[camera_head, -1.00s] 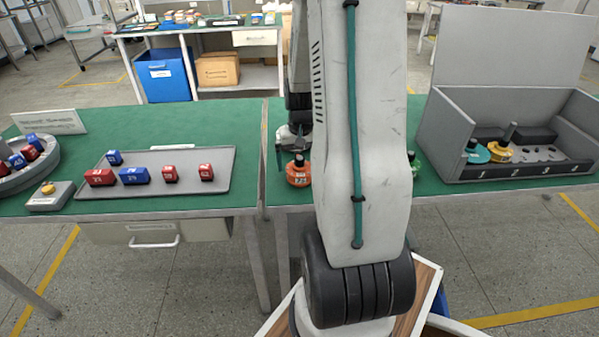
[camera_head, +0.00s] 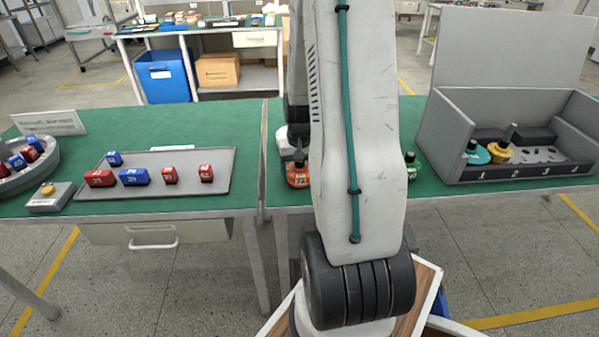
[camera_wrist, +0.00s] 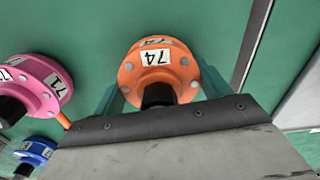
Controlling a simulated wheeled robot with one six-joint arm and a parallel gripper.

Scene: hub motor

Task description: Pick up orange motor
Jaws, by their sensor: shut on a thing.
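The orange motor (camera_head: 298,176) stands on the green table mat, just left of my arm in the head view. In the wrist view the orange motor (camera_wrist: 160,72) shows its flange, bolts and a label reading 74, with its dark shaft toward my gripper. My gripper (camera_wrist: 157,92) is shut on the orange motor, with a green finger on each side of it. In the head view my arm hides most of the gripper. Whether the motor is clear of the mat cannot be told.
A pink motor (camera_wrist: 38,85) and a blue motor (camera_wrist: 36,151) lie left in the wrist view. A green motor (camera_head: 411,166) stands right of my arm. A grey box (camera_head: 437,135) holds a teal motor (camera_head: 476,153) and a yellow motor (camera_head: 500,152). A grey tray (camera_head: 222,165) holds several blocks.

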